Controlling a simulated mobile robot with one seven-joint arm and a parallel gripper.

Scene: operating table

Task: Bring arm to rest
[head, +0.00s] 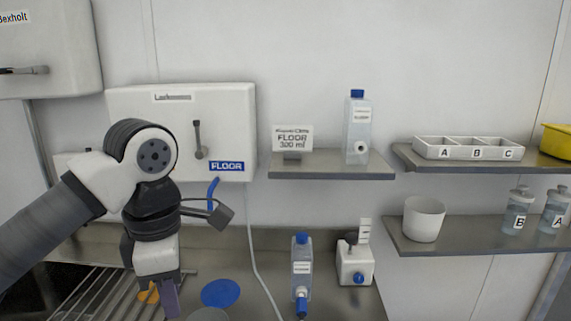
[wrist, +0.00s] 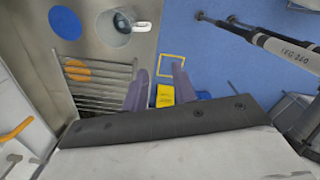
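My arm reaches in from the left in the head view and bends down at the elbow. My gripper (head: 160,294) points down in front of the steel counter, near the rack at the lower left. In the wrist view the two purple fingers of my gripper (wrist: 158,92) stand apart with a gap between them. Nothing is held between them. Beyond the fingers, the blue floor and a yellow object (wrist: 165,96) show at a distance.
The steel counter (head: 345,298) carries a blue disc (head: 220,293), a bottle (head: 301,268) and a white dispenser (head: 355,266). A wire rack (wrist: 105,82) and a metal cup (wrist: 115,24) lie near my gripper. Shelves (head: 330,170) hang on the wall to the right.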

